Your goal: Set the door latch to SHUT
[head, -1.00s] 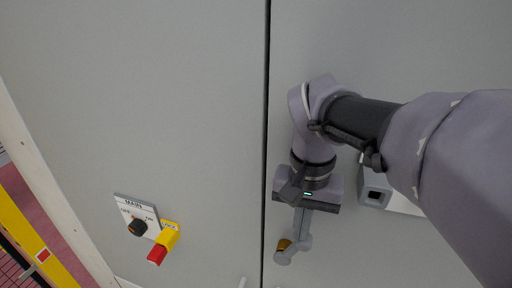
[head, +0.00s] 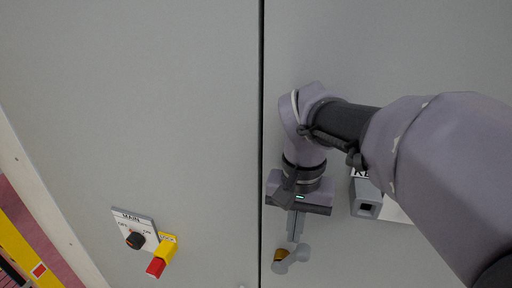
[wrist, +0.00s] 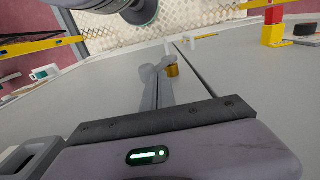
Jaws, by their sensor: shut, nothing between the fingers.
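The door latch is a grey lever (head: 291,257) with rounded ends, low on the right-hand door beside the seam. It slants from upper right to lower left in the head view, with a brass-coloured piece (head: 281,255) at its left. My gripper (head: 294,238) is shut and empty, its fingers pointing down at the lever from above. In the wrist view the fingers (wrist: 164,92) end close to the lever (wrist: 149,73) and the brass piece (wrist: 172,71). I cannot tell whether they touch. No latch markings are readable.
Left of the seam are a MAIN switch plate (head: 133,229) and a yellow-and-red block (head: 163,255). A grey box (head: 366,197) with a dark opening sits right of my gripper, partly behind my arm. The door face above is bare.

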